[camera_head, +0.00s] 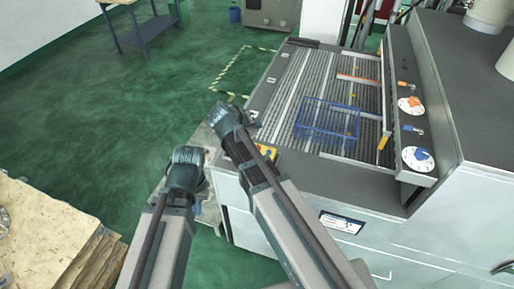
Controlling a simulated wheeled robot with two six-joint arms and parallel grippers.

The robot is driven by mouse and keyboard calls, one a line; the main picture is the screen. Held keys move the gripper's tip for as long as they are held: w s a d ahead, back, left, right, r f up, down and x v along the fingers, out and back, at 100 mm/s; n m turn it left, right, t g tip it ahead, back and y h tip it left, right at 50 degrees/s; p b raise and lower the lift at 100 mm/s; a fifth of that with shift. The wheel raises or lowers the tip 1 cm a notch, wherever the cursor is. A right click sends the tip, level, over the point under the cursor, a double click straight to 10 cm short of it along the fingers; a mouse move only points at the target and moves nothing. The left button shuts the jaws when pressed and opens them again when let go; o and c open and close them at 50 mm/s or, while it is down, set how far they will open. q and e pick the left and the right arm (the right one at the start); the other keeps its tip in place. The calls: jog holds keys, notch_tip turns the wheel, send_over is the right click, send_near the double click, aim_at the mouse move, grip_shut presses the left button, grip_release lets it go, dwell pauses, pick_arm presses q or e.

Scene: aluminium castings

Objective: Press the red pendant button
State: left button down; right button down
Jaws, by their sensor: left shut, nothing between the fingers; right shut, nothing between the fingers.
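A yellow box (265,151), which looks like the pendant, sits at the near left corner of the machine table, partly behind my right arm. A small dark or reddish spot shows on it, too small to make out clearly as the red button. My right gripper (226,113) is at the end of the arm that crosses in front of the box, up and left of it in the picture. It is shut and empty. My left gripper (187,156) is further left and lower, apart from the box, also shut and empty. The fingers of both are hard to see behind the wrists.
The machine table (290,75) has a ribbed top with a blue wire basket (328,120). A grey panel (402,85) with round white discs stands at its right. A stack of boards (45,225) is at lower left. Green floor (130,110) lies open beyond my grippers.

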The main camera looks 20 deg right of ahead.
jog(key=b, duration=0.8)
send_near(260, 146)
jog(key=shift+w+d+r+x, duration=0.1)
jog(key=shift+r+x, duration=0.05)
jog(key=shift+x, duration=0.75)
jog(key=shift+w+d+r+x, duration=0.1)
jog(key=shift+r+x, duration=0.05)
jog(key=shift+x, duration=0.75)
jog(key=shift+w+d+r+x, duration=0.1)
jog(key=shift+r+x, duration=0.05)
jog(key=shift+x, duration=0.75)
jog(key=shift+f+b, duration=0.1)
jog(key=shift+b, duration=0.2)
jog(key=shift+f+b, duration=0.25)
jog(key=shift+b, duration=0.05)
jog(key=shift+f+b, duration=0.45)
jog(key=shift+f, duration=0.05)
jog(key=shift+r, duration=0.1)
jog(key=shift+r+p, duration=0.85)
jog(key=shift+p, duration=0.05)
notch_tip(260, 146, up, 5)
jog(key=p, duration=0.5)
